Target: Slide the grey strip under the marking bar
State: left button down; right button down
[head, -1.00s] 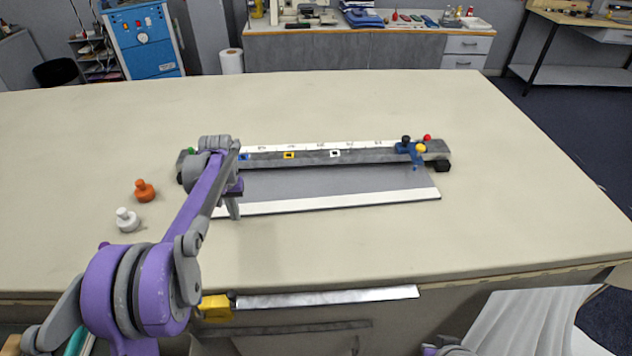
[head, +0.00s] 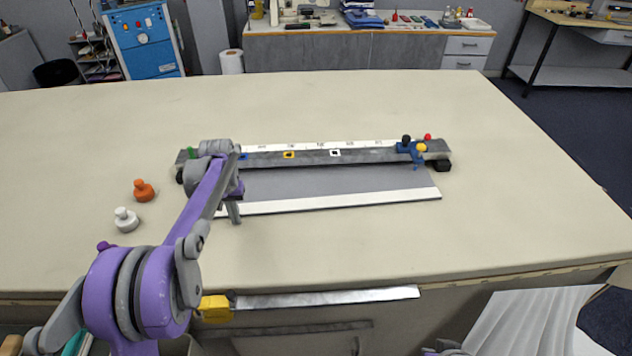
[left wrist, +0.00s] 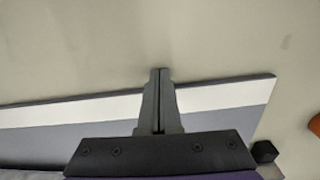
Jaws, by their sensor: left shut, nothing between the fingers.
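The grey strip (head: 330,180) lies flat on the table with a white band (head: 340,201) along its near edge. Its far part runs under the marking bar (head: 370,155), a long grey bar with coloured square marks. My left gripper (head: 234,216) is shut and empty at the strip's near left part, over the white band. In the left wrist view the shut fingertips (left wrist: 160,75) reach just past the edge of the white band (left wrist: 215,95). Whether they touch the strip or table I cannot tell. My right gripper is not in view.
A blue slider (head: 405,147) with a black and a yellow knob sits at the bar's right end, near a red knob (head: 427,138). An orange weight (head: 144,190) and a white weight (head: 126,219) stand at left. The table (head: 480,220) is clear at right.

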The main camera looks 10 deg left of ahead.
pick_arm(q)
jog(key=shift+r, duration=0.2)
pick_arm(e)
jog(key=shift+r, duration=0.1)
pick_arm(q)
jog(key=shift+w, duration=0.1)
